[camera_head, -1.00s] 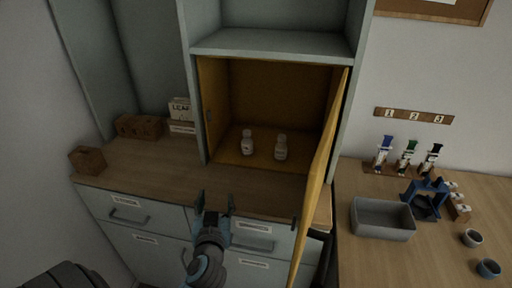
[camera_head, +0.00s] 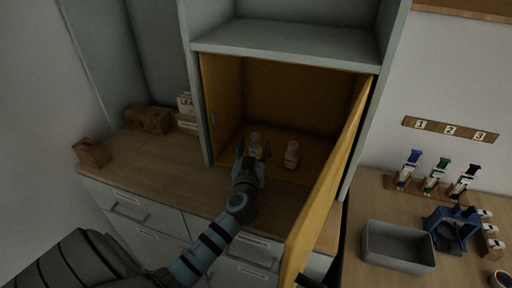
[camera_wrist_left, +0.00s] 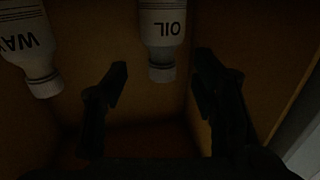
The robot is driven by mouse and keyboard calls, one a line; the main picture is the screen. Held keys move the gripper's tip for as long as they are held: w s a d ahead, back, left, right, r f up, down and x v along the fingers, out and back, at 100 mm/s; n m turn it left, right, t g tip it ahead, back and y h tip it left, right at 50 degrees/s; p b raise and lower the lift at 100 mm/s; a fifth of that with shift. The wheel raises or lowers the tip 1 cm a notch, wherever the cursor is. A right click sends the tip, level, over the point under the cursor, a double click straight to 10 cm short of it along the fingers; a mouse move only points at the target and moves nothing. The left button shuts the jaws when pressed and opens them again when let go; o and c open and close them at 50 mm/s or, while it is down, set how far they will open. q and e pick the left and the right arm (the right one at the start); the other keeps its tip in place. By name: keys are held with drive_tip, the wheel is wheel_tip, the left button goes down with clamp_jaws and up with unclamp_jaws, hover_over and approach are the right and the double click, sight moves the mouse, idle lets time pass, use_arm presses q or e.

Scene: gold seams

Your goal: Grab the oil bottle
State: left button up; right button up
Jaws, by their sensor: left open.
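The oil bottle (camera_head: 255,140) is a small white bottle standing inside the yellow cabinet, the left one of two, its lower part hidden behind my gripper. In the left wrist view the bottle (camera_wrist_left: 164,32) shows upside down with OIL on its label, ahead of and between the fingertips. My left gripper (camera_head: 252,157) is open at the cabinet's front, and its two dark fingers (camera_wrist_left: 162,72) hold nothing. A second white bottle (camera_head: 291,155) stands to the right; its label, partly cut off in the wrist view (camera_wrist_left: 32,48), starts with WA. My right gripper is not in view.
The yellow cabinet door (camera_head: 330,185) stands open on the right, close to my arm. A wooden counter (camera_head: 165,172) runs in front and to the left, with a brown box (camera_head: 92,153) on it. A grey bin (camera_head: 398,247) stands on the right table.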

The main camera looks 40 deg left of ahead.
sight(255, 141)
use_arm(q)
drive_tip(key=x, duration=0.4)
drive_tip(key=shift+a, duration=0.1)
drive_tip(key=shift+r, duration=0.1)
clamp_jaws()
